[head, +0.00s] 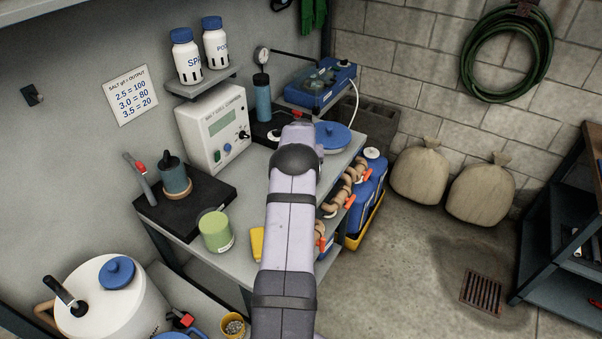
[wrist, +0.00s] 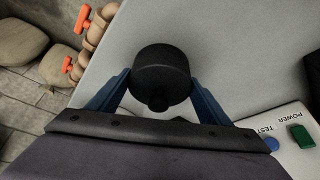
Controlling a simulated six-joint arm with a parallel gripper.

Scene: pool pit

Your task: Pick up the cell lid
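The cell lid appears to be the black round cap with a small knob (wrist: 160,78) in the middle of the wrist view. My gripper (wrist: 160,82) has its two blue fingers at either side of the cap. The fingertips meet its left and right edges and seem closed on it. The grey tabletop shows behind it; I cannot tell how far the cap is from that surface. In the head view, my own arm hides the gripper and the cap.
The control box (head: 214,127) stands on the grey tabletop (head: 253,190); its edge also shows in the wrist view (wrist: 297,148). A blue-lidded dish (head: 333,136) is right of my arm. Pipes with orange valves (head: 343,196) flank the table's right edge. A green cup (head: 215,232) stands at the front.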

